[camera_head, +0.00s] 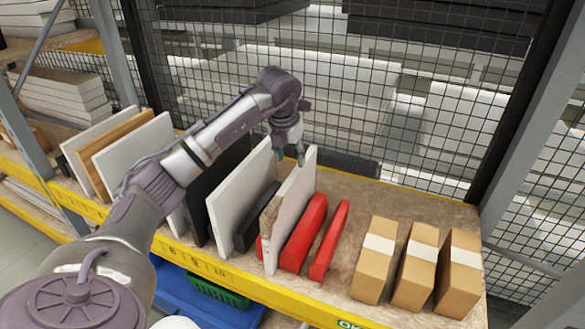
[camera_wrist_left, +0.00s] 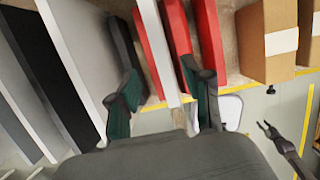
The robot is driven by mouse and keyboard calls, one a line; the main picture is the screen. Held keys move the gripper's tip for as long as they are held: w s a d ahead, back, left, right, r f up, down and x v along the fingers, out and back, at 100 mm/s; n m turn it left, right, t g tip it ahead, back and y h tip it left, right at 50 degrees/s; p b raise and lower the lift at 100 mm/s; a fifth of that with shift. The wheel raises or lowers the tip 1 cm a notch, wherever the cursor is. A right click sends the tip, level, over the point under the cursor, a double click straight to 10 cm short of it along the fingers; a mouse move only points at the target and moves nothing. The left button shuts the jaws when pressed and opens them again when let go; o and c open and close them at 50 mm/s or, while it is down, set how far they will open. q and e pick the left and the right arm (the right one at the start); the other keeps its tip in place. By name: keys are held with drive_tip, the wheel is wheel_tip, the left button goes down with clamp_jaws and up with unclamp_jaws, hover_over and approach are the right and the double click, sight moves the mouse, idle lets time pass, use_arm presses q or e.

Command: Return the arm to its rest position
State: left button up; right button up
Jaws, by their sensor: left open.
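My left arm reaches in from the left over the shelf in the head view. Its left gripper (camera_head: 288,155) points down at the top of a white panel (camera_head: 292,215) that stands on edge. In the left wrist view the two green-sided fingers of the left gripper (camera_wrist_left: 165,105) are apart. The edge of the white panel (camera_wrist_left: 160,45) lies between them in the picture, with a gap on both sides. I cannot tell how far the fingertips are from it. A dark forked shape (camera_wrist_left: 268,130) at the right may be my right gripper; it is too small to judge.
The shelf's yellow front rail (camera_head: 225,270) runs along the near side. Red pieces (camera_head: 304,232) and cardboard boxes (camera_head: 375,262) stand right of the panel. Another white panel (camera_head: 240,195) and a black panel (camera_head: 205,185) stand left. A wire mesh (camera_head: 400,110) closes the back.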

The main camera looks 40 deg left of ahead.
use_arm(q)
drive_tip(key=v, duration=0.5)
